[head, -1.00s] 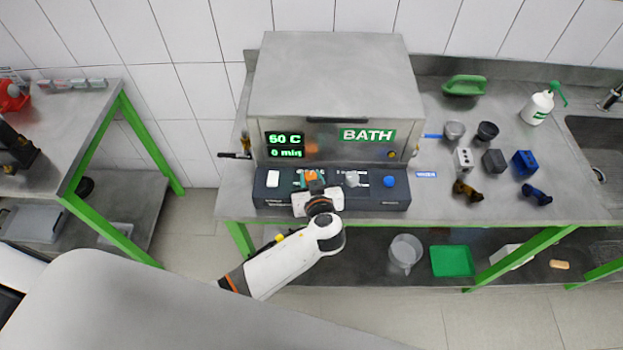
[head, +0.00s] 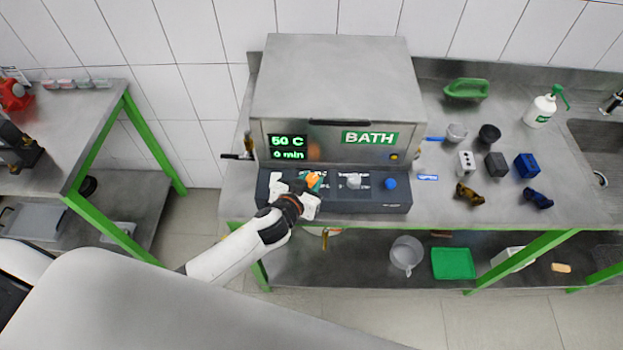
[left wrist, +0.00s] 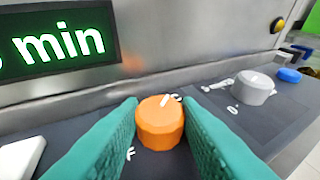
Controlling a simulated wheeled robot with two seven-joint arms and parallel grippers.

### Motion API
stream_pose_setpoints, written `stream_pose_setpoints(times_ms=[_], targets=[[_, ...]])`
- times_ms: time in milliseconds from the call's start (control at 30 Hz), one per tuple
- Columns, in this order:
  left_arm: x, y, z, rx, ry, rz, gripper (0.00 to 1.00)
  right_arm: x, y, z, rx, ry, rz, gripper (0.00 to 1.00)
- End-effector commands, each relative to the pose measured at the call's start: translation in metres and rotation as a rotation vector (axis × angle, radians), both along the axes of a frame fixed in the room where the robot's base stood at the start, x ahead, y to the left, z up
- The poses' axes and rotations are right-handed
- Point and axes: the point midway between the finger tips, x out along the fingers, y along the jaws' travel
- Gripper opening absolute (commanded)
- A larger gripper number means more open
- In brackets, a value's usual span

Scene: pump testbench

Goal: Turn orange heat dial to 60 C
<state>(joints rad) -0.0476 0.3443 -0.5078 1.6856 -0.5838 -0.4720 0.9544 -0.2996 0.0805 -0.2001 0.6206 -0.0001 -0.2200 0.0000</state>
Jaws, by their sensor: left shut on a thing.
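The orange heat dial (head: 313,179) is on the dark control panel of the bath unit; in the left wrist view the orange dial (left wrist: 160,123) has a white mark on its top, pointing to the upper right. My left gripper (head: 309,182) is shut on it, with one green finger on each side. The display (head: 287,147) reads 50 C or 60 C, the first digit being unclear, above 0 min. My right gripper is not in view.
On the panel, a grey dial (head: 357,181) and a blue button (head: 390,183) sit to the right of the orange dial. Several cups, blocks and a white bottle (head: 541,108) stand on the bench to the right. A valve handle (head: 238,156) sticks out at the unit's left.

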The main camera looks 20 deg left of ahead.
Motion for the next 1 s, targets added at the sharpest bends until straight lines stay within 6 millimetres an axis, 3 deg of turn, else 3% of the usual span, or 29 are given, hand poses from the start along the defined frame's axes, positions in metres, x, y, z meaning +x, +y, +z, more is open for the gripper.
stream_pose_setpoints(times_ms=[400,1000], targets=[[0.005,0.010,0.004,0.013,-0.003,-0.396,0.07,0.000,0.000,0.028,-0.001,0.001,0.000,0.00],[0.009,0.012,0.001,0.006,-0.002,-0.814,0.07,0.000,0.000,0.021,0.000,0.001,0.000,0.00]])
